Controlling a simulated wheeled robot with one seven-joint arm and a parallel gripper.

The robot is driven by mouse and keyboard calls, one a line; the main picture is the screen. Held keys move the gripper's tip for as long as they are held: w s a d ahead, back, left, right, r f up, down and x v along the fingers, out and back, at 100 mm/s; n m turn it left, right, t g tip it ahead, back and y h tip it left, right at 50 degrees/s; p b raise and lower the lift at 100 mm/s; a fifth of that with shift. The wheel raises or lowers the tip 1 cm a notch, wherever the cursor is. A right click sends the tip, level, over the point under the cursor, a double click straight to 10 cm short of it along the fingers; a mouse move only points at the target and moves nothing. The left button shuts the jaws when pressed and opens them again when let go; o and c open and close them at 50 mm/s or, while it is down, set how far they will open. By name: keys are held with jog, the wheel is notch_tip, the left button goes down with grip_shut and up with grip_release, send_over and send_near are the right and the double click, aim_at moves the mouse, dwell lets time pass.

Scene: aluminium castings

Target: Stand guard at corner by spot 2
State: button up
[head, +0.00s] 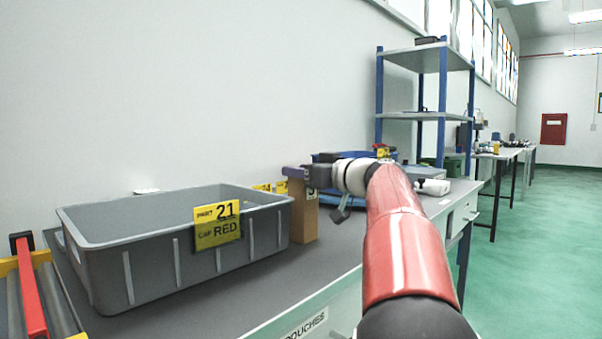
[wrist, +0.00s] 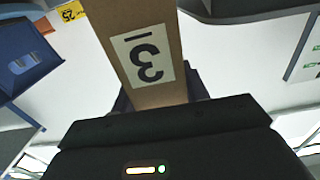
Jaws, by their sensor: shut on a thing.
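My gripper (head: 300,174) is at the upper end of a brown cardboard post (head: 304,222), which I take to be the guard. The post is upright just right of the grey tray. Whether its foot touches the bench I cannot tell. In the wrist view the post (wrist: 138,28) runs up from my shut jaws (wrist: 160,98), with a white label reading an underlined 3, upside down. Part of this label shows in the head view. I see no marking for spot 2, and the corner is not clear.
The grey tray (head: 125,238), tagged PART 21 RED, fills the left of the bench (head: 255,283). Small yellow tags (head: 263,187) stand behind the post. A blue bin (head: 328,158) is partly hidden behind my arm. A blue-posted shelf (head: 412,114) stands farther back. Green floor is clear at right.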

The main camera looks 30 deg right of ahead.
jog(key=o, duration=1.2)
